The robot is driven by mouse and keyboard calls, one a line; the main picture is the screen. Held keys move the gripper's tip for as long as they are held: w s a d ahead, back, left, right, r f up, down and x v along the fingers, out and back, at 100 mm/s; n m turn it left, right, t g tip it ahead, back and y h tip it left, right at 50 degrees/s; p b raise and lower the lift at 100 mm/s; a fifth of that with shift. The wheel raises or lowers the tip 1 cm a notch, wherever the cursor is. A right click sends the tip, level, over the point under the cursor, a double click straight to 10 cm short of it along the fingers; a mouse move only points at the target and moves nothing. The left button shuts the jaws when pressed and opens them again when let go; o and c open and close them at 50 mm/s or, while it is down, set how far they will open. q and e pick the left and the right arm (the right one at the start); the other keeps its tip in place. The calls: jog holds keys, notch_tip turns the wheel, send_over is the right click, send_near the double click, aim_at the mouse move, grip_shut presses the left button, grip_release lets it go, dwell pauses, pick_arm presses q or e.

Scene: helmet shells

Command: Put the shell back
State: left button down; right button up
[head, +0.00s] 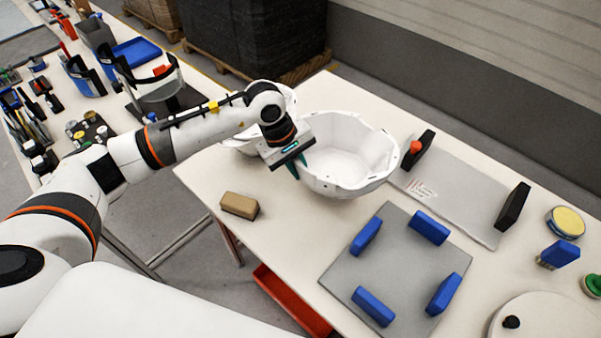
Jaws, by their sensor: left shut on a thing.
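A white helmet shell (345,158), open side up, is at the middle of the table. My left gripper (297,166) is shut on the left rim of this shell, with its fingers pointing down. I cannot tell whether the shell touches the table. A second white shell (285,92) is just behind and left of it, partly hidden by my left arm. A grey plate with several upright blue blocks (342,283) lies in front, and no shell stands between its blocks. My right gripper is not in view.
A brown block (240,205) lies near the table's left edge. A grey board with black handles (450,185) lies right of the shell. A yellow-topped tin (567,222), a blue-handled brush (560,254) and a round white disc (545,320) are at right. A tool-covered bench stands at left.

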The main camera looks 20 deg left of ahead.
pick_arm(q)
notch_tip(320, 180, down, 4)
jog(key=shift+w+r+p, duration=0.15)
jog(key=shift+r+p, duration=0.05)
jog(key=shift+p, duration=0.25)
jog(key=shift+f, duration=0.1)
jog(key=c, duration=1.8)
grip_release()
jog(key=o, duration=0.5)
jog(key=shift+c, duration=0.2)
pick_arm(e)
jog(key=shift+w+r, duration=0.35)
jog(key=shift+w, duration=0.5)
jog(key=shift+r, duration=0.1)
